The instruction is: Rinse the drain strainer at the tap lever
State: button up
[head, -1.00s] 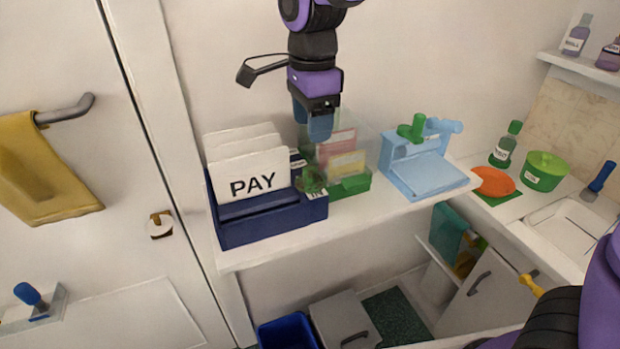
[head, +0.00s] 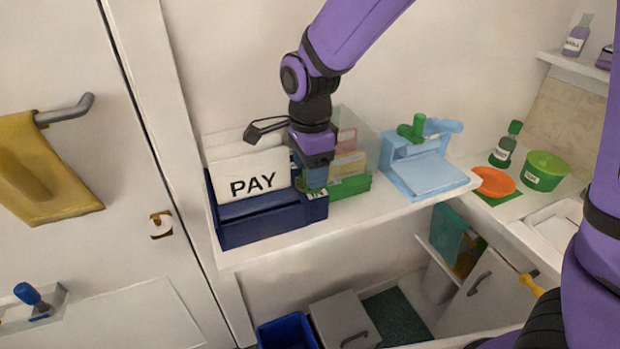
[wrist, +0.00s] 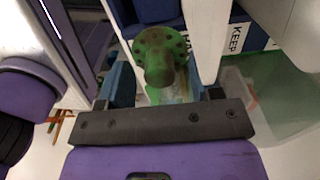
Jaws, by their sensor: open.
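The green drain strainer, with a ring of dark holes and a round knob, shows in the wrist view (wrist: 160,58). It lies between the blue fingers of my gripper (wrist: 158,84), which are open; I cannot tell whether they touch it. In the head view my gripper (head: 313,182) points down at the right part of the navy file box, and the strainer is hidden behind it. I cannot surely identify the tap lever; the sink (head: 553,226) is partly covered by my arm.
The navy file box (head: 262,222) with a PAY card (head: 252,178) stands left on the white shelf. A green-based card holder (head: 350,187) is close on the right, then a light-blue device with green knob (head: 425,175). An orange sponge-like item (head: 493,182) and green tub (head: 544,170) are farther right.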

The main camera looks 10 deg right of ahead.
jog(key=shift+f, duration=0.2)
jog(key=c, duration=1)
jog(key=shift+c, duration=0.2)
jog(key=shift+r, duration=0.15)
jog(key=shift+r, duration=0.5)
jog(key=shift+s+r, duration=0.2)
jog(key=shift+r, duration=0.45)
jog(key=shift+s+r, duration=0.2)
jog(key=shift+r, duration=0.4)
jog(key=s+r, duration=0.1)
jog(key=s, duration=1.4)
jog(key=shift+s+d+r, duration=0.15)
jog(key=shift+d, duration=0.05)
